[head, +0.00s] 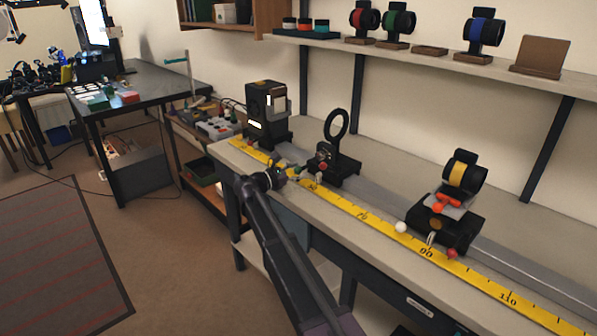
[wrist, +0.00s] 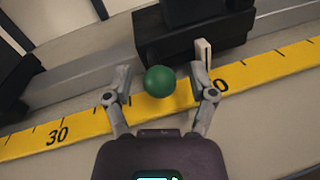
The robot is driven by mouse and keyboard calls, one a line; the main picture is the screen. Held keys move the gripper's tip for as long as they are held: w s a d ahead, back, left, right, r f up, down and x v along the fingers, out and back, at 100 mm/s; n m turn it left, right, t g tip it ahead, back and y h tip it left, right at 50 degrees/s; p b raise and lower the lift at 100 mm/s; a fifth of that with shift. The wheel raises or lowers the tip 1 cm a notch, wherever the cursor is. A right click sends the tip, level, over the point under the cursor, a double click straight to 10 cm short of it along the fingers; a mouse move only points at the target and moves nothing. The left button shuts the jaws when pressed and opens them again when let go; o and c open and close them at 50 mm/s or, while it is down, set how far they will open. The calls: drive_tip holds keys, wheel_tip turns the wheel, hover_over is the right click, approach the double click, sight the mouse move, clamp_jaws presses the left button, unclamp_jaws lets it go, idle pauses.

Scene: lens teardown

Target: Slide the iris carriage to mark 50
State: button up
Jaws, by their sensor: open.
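The iris carriage (head: 340,172) is a dark block on the rail, carrying an upright black ring (head: 337,125). Its dark base (wrist: 185,45) fills the top of the wrist view, with a pale pointer (wrist: 204,54) on its front right. A green ball knob (wrist: 160,81) sits in front of the base. My gripper (head: 296,173) is at the front of this carriage. In the wrist view its open fingers (wrist: 161,80) stand either side of the knob, with gaps. The yellow scale (wrist: 85,127) shows 30 at left and a number ending in 0 near the right finger, partly hidden.
A black lamp-like box (head: 266,112) stands on the rail to the left. Another carriage (head: 440,227) with a yellow-banded lens stands to the right near 90. The rail between the carriages looks clear.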

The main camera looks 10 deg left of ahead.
drive_tip(key=v, duration=1.2)
idle(0.6)
